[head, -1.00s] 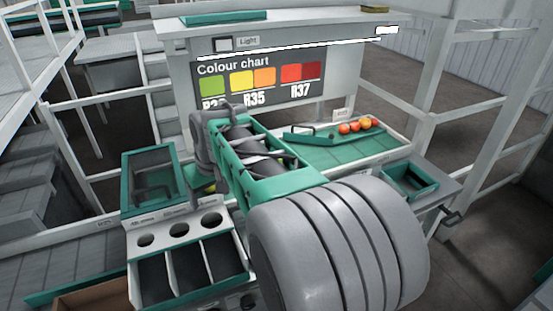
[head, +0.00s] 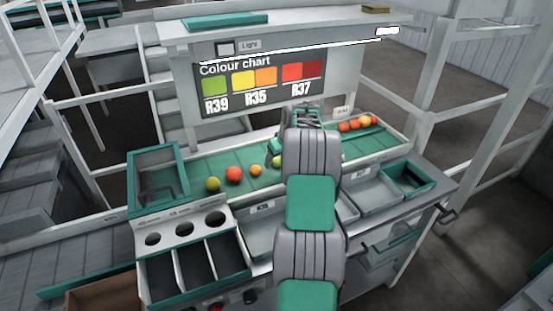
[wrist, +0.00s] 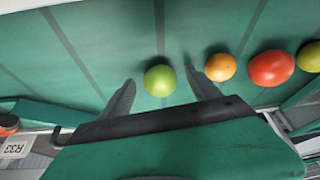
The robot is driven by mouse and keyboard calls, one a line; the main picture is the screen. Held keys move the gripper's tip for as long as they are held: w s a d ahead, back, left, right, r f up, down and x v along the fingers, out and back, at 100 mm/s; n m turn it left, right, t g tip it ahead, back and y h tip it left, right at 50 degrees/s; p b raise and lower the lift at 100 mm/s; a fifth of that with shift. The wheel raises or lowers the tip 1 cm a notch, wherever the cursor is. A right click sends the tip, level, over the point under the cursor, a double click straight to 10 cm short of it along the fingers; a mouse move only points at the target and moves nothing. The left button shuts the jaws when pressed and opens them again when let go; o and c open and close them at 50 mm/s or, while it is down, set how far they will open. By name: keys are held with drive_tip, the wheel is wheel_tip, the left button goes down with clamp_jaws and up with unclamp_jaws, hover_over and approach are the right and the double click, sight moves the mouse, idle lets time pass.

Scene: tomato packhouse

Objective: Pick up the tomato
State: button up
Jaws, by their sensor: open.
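Several tomatoes lie on the green belt (wrist: 90,45). In the wrist view a green tomato (wrist: 160,80) sits between the two dark fingers of my open gripper (wrist: 161,80), with no clear contact on either side. It also shows in the head view (head: 277,161), partly hidden by my arm. To its right in the wrist view are an orange tomato (wrist: 220,67), close beside one finger, a red tomato (wrist: 271,68) and a yellow-green tomato (wrist: 310,56) cut by the edge. In the head view my arm hides most of the gripper.
More red and orange tomatoes (head: 365,121) lie at the belt's right end. Grey trays (head: 375,194) and a green-rimmed bin (head: 408,178) stand along the front right. A sorting box with round holes (head: 182,229) is at the front left. A colour chart panel (head: 262,82) stands behind.

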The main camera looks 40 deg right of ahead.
drive_tip(key=shift+w+f, duration=0.15)
drive_tip(key=shift+f, duration=0.1)
drive_tip(key=c, duration=1)
drive_tip(key=shift+r, duration=0.1)
